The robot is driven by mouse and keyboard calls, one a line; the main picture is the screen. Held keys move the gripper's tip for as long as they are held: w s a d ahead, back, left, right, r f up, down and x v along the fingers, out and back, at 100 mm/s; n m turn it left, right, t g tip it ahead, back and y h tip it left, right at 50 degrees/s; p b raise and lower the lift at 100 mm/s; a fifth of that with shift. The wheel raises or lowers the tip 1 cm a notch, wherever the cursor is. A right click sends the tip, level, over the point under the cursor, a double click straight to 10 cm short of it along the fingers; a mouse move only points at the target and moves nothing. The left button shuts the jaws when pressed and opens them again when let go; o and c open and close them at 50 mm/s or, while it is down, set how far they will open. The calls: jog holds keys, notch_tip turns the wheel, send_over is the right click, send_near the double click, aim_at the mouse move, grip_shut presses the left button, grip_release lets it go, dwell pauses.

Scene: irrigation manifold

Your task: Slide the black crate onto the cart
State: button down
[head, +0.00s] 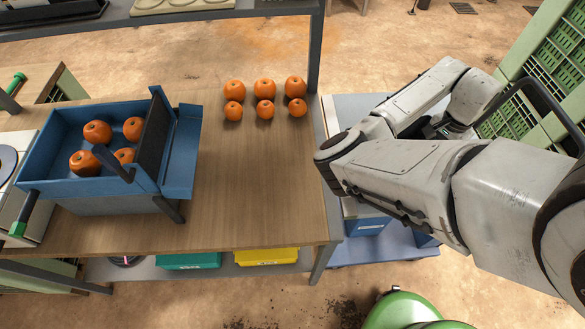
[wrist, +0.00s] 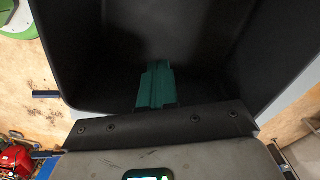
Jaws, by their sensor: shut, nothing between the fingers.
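The black crate (wrist: 215,40) fills most of the wrist view as a wide dark hollow with sloping sides. My gripper's green fingers (wrist: 156,80) are together and empty, in front of the crate's dark inside. I cannot tell whether they touch it. In the head view my arm covers the gripper and I cannot make out the crate. What looks like the cart (head: 352,106) stands right of the wooden table, with a pale upper surface and a blue lower deck (head: 388,248). My arm hides much of it.
The wooden table (head: 235,190) holds several oranges (head: 265,88) and a blue open box (head: 60,120) with oranges. Green slatted crates (head: 553,65) stand at the far right. A green rounded object (head: 405,308) is on the floor in front.

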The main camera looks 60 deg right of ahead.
jog(key=shift+s+d, duration=0.1)
jog(key=shift+s+d+p, duration=0.15)
jog(key=shift+s+d, duration=0.85)
jog(key=shift+s, duration=0.2)
jog(key=shift+s+d+p, duration=0.15)
jog(key=shift+s+d, duration=0.8)
jog(key=shift+s, duration=0.3)
jog(key=shift+s+d+p, duration=0.15)
jog(key=shift+s+d, duration=0.85)
jog(key=shift+s, duration=0.2)
jog(key=shift+w+a+p, duration=0.65)
jog(key=shift+w+a, duration=0.1)
jog(key=shift+w, duration=0.15)
jog(key=shift+w+a, duration=0.75)
jog(key=shift+w, duration=0.15)
notch_tip(320, 180, up, 12)
jog(key=shift+s, duration=0.1)
